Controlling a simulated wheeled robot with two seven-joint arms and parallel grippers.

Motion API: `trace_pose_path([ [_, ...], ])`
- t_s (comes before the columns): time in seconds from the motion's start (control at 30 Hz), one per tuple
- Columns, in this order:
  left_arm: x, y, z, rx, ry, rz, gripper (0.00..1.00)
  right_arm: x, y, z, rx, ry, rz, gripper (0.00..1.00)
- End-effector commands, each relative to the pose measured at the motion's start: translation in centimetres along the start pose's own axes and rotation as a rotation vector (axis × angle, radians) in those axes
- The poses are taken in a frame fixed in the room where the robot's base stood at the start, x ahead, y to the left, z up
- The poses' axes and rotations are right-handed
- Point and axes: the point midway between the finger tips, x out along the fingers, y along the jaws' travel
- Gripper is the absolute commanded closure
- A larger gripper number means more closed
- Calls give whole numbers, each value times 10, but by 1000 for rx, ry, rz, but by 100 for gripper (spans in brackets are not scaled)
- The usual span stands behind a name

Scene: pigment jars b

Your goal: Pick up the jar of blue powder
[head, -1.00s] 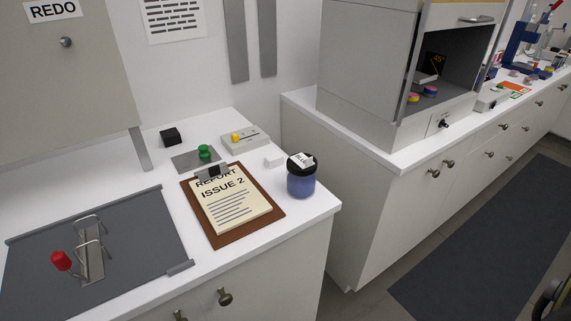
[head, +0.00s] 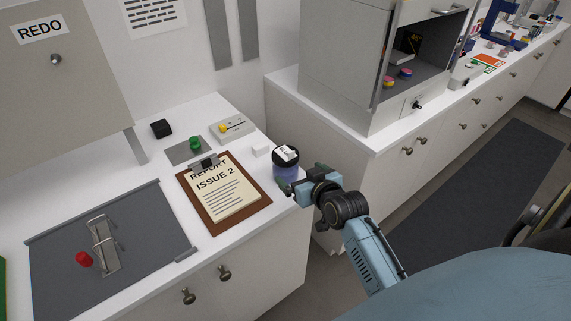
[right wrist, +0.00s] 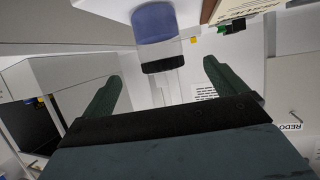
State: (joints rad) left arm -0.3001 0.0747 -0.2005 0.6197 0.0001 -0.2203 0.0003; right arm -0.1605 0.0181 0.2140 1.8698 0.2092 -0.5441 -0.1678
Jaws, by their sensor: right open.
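The jar of blue powder (head: 284,173) stands upright at the right front corner of the white counter, with a black lid and a white "BLUE" label on top. My right gripper (head: 289,188) is open and empty at the jar's near right side in the head view, overlapping its lower edge. In the right wrist view, the jar (right wrist: 154,22) appears upside down, ahead of and roughly centred between the two spread green fingers (right wrist: 162,72). I cannot tell if the fingers touch it. My left gripper is not in view.
A brown clipboard (head: 262,207) lies left of the jar. The counter's right edge is close to the jar, with a gap before the cabinet with the hood (head: 345,62). A grey mat (head: 150,225) lies at left.

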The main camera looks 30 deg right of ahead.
Motion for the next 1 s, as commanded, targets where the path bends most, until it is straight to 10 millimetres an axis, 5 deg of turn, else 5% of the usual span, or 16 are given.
trace_pose_path([
  [0.23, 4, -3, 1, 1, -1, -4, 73, 44, 0, 1, -1, 0, -1, 3],
  [1.0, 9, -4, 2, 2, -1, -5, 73, 108, 1, 7, -1, -1, -1, 3],
])
